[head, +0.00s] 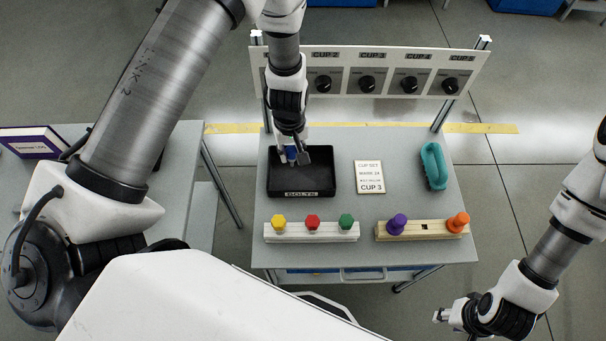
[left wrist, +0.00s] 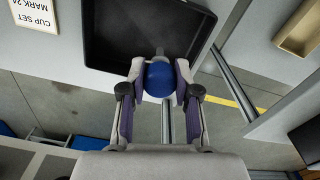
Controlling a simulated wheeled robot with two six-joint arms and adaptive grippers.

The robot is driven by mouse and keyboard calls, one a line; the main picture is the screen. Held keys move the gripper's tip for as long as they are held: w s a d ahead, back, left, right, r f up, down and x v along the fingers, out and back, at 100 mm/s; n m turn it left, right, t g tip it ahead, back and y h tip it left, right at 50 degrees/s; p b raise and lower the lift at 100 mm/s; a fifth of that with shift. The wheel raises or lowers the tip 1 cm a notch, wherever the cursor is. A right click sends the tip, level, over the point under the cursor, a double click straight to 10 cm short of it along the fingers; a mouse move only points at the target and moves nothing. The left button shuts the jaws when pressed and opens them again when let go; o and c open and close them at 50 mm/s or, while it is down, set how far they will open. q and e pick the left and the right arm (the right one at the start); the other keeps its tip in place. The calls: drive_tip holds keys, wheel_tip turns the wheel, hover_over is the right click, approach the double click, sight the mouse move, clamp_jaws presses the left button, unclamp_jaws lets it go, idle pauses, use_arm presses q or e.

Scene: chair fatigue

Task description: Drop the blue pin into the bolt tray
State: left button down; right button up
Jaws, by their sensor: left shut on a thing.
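The blue pin (left wrist: 159,80) is held between the two fingertips of my left gripper (left wrist: 160,78), its round blue head toward the wrist camera and its grey shank pointing away. In the head view my left gripper (head: 293,156) is over the back part of the black bolt tray (head: 302,181), and a bit of blue pin (head: 291,153) shows there. In the left wrist view the tray (left wrist: 125,42) lies beyond the pin. The pin's height above the tray floor is hard to tell. My right gripper (head: 446,316) is at the lower right, clear of the table, its jaws too small to read.
A white block (head: 310,237) holds yellow, red and green pins. A wooden block (head: 424,231) holds purple and orange pins around an empty square hole. A panel with knobs (head: 388,70) stands behind.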

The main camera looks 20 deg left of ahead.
use_arm(q)
drive_tip(key=f, duration=0.1)
drive_tip(key=w+f+b, duration=0.1)
drive_tip(key=f, duration=0.1)
drive_tip(key=shift+w+f, duration=0.1)
drive_tip(key=shift+w, duration=0.1)
drive_tip(key=c, duration=0.9)
unclamp_jaws()
drive_tip(key=shift+s, duration=0.1)
drive_tip(key=shift+o, duration=0.7)
drive_tip(key=r, duration=1.1)
drive_tip(key=shift+w+r, duration=0.25)
drive_tip(key=shift+r, duration=0.15)
use_arm(e)
drive_tip(key=f, duration=0.1)
drive_tip(key=w+f, duration=0.1)
drive_tip(key=f, duration=0.1)
drive_tip(key=shift+w, duration=0.25)
use_arm(q)
drive_tip(key=shift+w, duration=0.1)
